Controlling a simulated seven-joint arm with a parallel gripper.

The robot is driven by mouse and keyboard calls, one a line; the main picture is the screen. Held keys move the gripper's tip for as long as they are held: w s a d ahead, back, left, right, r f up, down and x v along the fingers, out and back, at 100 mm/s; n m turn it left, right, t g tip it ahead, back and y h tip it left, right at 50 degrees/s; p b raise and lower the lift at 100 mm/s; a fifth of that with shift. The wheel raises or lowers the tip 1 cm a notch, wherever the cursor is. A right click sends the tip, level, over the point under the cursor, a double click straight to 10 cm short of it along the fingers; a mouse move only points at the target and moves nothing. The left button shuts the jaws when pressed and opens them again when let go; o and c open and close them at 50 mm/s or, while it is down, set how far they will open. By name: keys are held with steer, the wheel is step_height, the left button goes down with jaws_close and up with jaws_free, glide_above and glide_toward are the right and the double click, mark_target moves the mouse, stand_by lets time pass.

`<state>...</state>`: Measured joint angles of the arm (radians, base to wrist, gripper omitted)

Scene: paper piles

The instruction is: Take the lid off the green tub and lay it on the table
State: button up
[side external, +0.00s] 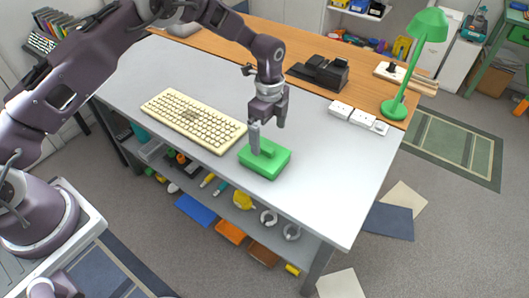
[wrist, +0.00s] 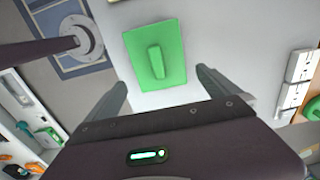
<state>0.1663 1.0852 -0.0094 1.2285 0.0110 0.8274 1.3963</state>
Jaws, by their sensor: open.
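The green tub (side external: 264,169) stands on the grey table near its front edge. Its green lid (side external: 273,152) is on top, with a raised bar handle. In the wrist view the lid (wrist: 172,48) shows from above, with its handle (wrist: 157,61) running lengthwise. My gripper (side external: 268,136) is open above the tub; in the side view one finger overlaps the handle area. In the wrist view the two fingers (wrist: 163,80) are spread wide, with the lid beyond and between them. Nothing is held. I cannot tell whether a finger touches the lid.
A cream keyboard (side external: 193,120) lies left of the tub. White socket boxes (side external: 357,117), a green lamp (side external: 396,106) and a black device (side external: 320,72) stand toward the back. The grey table top (side external: 330,175) is clear right of the tub.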

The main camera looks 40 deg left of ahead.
mark_target(264, 147)
steer(key=f, duration=0.2)
steer(key=a+f, duration=0.1)
steer(key=f, duration=0.2)
steer(key=shift+s+a+f, duration=0.1)
steer(key=shift+s+f, duration=0.05)
steer(key=shift+f, duration=0.65)
steer(key=c, duration=1)
steer(key=r, duration=0.6)
steer(key=d+r, duration=0.1)
steer(key=r, duration=0.2)
steer(key=shift+r, duration=0.25)
steer(key=shift+c, duration=0.2)
steer(key=d+f+m, duration=0.2)
steer(key=d+m, duration=0.2)
steer(key=d, duration=1.1)
steer(key=shift+m, duration=0.3)
steer(key=f, duration=0.3)
steer(key=d+f, duration=0.1)
steer(key=f, duration=0.2)
steer(key=s+d+f, duration=0.1)
steer(key=f, duration=0.3)
steer(key=shift+f, duration=0.1)
